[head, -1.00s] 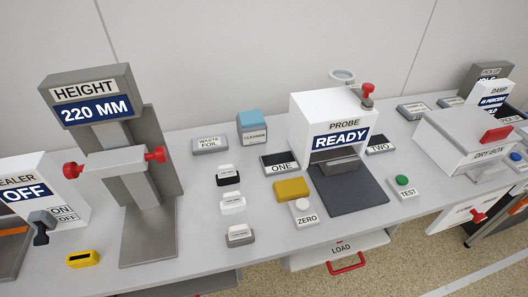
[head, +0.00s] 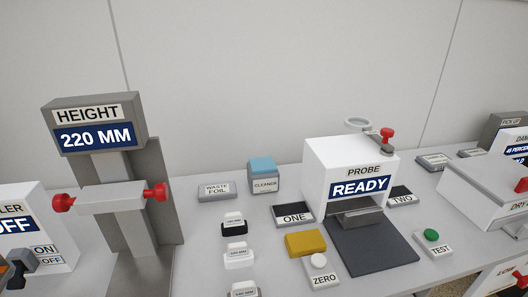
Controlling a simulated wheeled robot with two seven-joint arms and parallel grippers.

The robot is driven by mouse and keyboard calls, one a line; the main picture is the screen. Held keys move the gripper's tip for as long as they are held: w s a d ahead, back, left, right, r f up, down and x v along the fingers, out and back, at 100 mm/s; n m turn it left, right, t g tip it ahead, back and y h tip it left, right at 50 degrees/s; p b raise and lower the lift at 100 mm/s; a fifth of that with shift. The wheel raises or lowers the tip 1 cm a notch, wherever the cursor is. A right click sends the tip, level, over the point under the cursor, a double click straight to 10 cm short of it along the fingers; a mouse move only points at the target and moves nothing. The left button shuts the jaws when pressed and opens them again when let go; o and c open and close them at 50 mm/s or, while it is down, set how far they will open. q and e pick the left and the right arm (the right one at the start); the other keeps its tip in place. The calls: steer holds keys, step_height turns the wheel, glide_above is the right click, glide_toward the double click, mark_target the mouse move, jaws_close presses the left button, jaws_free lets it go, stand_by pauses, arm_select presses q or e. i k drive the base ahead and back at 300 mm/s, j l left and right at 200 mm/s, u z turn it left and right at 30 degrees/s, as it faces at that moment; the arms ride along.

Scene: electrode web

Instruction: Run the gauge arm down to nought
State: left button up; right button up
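The height gauge (head: 148,170) stands at the left of the bench. Its blue display (head: 95,137) reads 220 MM. Its light grey gauge arm (head: 112,197) is a crossbar partway up the column, with a red knob at its left end (head: 64,202) and another at its right end (head: 155,191). The gauge's base is cut off by the lower edge of the view. Neither of my grippers shows in the head view.
Several labelled blocks (head: 237,254) stand right of the gauge. The white probe unit (head: 322,160) reads READY, with a yellow block (head: 306,243) and the ZERO button (head: 319,262) in front. A sealer (head: 40,225) reading OFF stands at far left. A dry box (head: 480,185) is at right.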

mark_target(130, 196)
steer(key=j, duration=1.05)
steer(key=i+j, duration=0.1)
steer(key=j, duration=0.95)
